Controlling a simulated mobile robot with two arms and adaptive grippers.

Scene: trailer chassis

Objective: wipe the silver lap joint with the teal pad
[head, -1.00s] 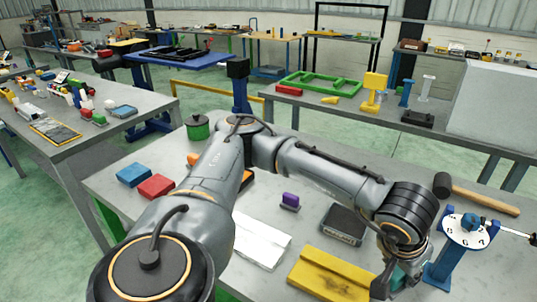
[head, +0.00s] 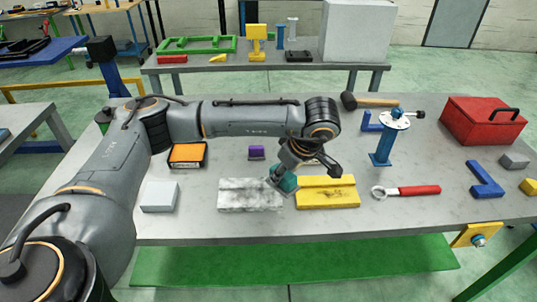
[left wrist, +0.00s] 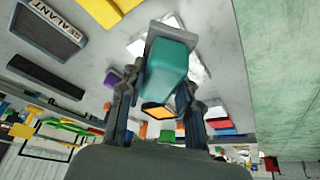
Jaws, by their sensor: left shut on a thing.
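The silver lap joint (head: 250,195) lies flat on the workbench, pale grey with darker smudges. A yellow lap joint (head: 327,192) lies just right of it. My left gripper (head: 283,176) is shut on the teal pad (head: 287,184), near the silver joint's right end and the yellow joint's left end. In the left wrist view the teal pad (left wrist: 168,62) sits between the fingers of the gripper (left wrist: 157,88), and part of the silver joint (left wrist: 197,68) shows behind it. I cannot tell whether the pad touches anything below. My right gripper is not in view.
A purple block (head: 256,153) and an orange-topped box (head: 187,155) stand behind the joints. A white block (head: 160,196) is left, a red-handled wrench (head: 407,191) and blue stand (head: 384,145) right. A dark sealant box (left wrist: 45,33) shows in the left wrist view.

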